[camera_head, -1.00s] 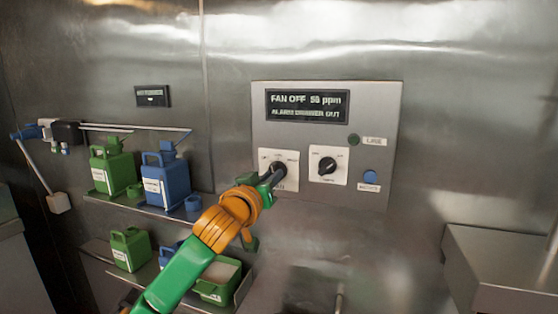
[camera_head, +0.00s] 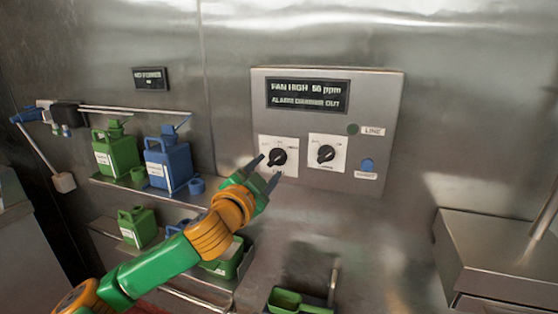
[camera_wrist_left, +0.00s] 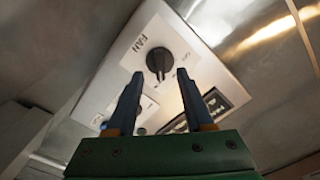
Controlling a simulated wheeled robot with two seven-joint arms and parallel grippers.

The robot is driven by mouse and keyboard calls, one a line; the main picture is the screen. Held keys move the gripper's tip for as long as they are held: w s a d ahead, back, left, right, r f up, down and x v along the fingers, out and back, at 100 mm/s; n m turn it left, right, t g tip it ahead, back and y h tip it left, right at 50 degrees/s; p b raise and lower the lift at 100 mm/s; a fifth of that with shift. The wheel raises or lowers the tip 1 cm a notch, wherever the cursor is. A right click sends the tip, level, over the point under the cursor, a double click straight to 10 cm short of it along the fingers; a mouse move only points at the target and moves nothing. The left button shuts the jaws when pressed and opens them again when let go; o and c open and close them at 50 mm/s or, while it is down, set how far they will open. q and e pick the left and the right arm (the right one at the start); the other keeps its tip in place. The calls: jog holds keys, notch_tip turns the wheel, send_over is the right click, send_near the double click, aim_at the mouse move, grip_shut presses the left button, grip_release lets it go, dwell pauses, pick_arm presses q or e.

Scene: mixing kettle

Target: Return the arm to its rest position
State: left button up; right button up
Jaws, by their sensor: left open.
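My left gripper (camera_head: 264,172) is open and empty, just below and left of the fan knob (camera_head: 277,156) on the wall panel. Its two fingers are spread and apart from the knob. In the left wrist view the gripper (camera_wrist_left: 160,100) points at the panel, with the black fan knob (camera_wrist_left: 159,62) beyond the fingertips. My left arm (camera_head: 165,260) comes in from the lower left, green and orange. The panel display (camera_head: 308,95) reads FAN HIGH 50 ppm. My right gripper does not show.
A second knob (camera_head: 326,154) sits right of the fan knob. Shelves at left hold a green jug (camera_head: 116,152), a blue jug (camera_head: 168,165) and more containers below, close to my arm. A green container (camera_head: 290,303) is at the bottom. A metal box (camera_head: 500,245) stands at right.

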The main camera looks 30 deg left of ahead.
pick_arm(q)
jog(key=b+v, duration=0.1)
jog(key=v, duration=0.2)
jog(key=shift+s+d, duration=0.1)
jog(key=shift+s, duration=0.3)
jog(key=shift+w, duration=0.1)
